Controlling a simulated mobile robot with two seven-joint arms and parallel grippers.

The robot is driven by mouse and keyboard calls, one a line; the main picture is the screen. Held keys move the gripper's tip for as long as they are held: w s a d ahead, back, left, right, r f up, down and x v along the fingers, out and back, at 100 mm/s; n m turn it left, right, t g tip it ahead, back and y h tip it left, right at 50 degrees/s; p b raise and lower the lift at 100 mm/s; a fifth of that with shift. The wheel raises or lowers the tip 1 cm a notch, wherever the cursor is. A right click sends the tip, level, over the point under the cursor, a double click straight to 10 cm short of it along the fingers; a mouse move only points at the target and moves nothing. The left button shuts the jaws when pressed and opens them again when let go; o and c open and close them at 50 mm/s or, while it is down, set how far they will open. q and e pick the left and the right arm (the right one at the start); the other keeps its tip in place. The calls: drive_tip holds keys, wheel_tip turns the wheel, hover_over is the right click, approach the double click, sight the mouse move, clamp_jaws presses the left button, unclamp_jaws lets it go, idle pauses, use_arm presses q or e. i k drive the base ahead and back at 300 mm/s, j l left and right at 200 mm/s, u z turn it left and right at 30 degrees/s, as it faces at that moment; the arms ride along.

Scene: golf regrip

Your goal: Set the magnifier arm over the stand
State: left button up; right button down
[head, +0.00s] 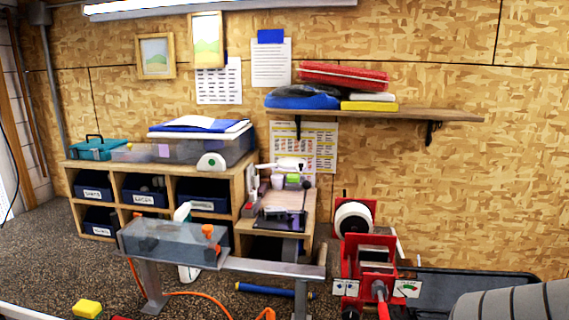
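A small wooden bench (306,205) stands at the middle. On it is a white jointed piece (289,163) that may be the magnifier arm; it is too small to be sure. Below it are a green-and-white item (293,180) and a dark flat tray (280,218). I cannot tell which thing is the stand. A clear grey box (172,243) with orange knobs sits on metal legs in front of the bench. Neither of my grippers shows in the head view.
A wooden cubby shelf (160,168) with dark bins stands at the left. A red machine (372,265) with a white roll stands right of the bench. An orange cord (215,295) and a blue tube (272,290) lie on the speckled floor. A wall shelf (375,114) hangs above.

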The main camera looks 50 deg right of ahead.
sight(289, 164)
drive_tip(key=z, duration=1.65)
